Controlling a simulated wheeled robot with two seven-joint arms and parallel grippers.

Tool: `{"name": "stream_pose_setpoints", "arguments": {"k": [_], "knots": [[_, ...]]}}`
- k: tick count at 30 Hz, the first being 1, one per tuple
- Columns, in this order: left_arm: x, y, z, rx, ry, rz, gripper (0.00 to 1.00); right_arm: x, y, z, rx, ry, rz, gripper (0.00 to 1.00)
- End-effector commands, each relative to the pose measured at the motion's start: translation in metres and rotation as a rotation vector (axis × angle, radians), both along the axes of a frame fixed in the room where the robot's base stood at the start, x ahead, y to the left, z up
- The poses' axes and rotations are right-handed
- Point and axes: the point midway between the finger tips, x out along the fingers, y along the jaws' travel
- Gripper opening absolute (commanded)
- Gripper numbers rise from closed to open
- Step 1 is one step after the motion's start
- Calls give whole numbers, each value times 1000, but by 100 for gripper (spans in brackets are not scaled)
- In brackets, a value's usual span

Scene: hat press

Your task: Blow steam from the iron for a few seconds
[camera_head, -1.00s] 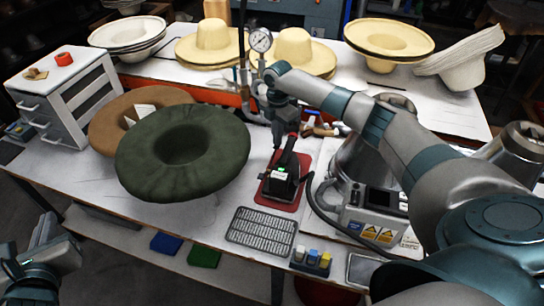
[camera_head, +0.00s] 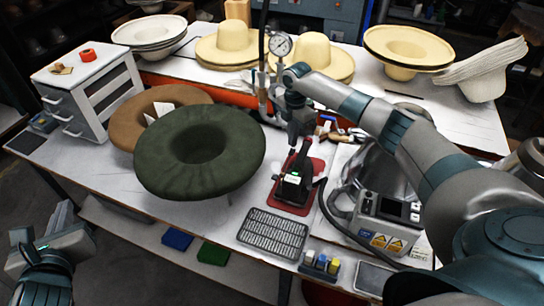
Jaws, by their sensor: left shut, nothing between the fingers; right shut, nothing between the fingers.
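The dark iron (camera_head: 293,187) stands on a red mat (camera_head: 317,173) on the workbench, with a small green light on its body. No steam shows around it. My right gripper (camera_head: 301,136) points down at the back of the iron, close to its handle. Its fingertips are small and dark here, and I cannot tell whether they touch the handle. It holds nothing. My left gripper (camera_head: 60,218) is at the lower left, off the bench's front edge, shut and empty.
A dark green hat (camera_head: 235,160) and a brown hat (camera_head: 128,128) are left of the iron. A steam boiler (camera_head: 388,212) with a hose stands right of it. A metal grid (camera_head: 272,233) lies in front. Pale hats (camera_head: 222,45) and a pressure gauge (camera_head: 281,45) are behind.

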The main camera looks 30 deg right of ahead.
Motion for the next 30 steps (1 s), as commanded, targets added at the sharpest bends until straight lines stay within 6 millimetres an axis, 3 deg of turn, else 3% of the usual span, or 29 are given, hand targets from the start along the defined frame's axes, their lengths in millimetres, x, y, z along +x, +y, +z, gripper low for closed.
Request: {"name": "stream_pose_setpoints", "arguments": {"k": [18, 30], "knots": [[0, 0, 41, 0, 0, 0, 0, 0, 0, 44, 0, 1, 0, 0], [0, 0, 45, 0, 0, 0, 0, 0, 0, 49, 0, 0, 0, 0]]}}
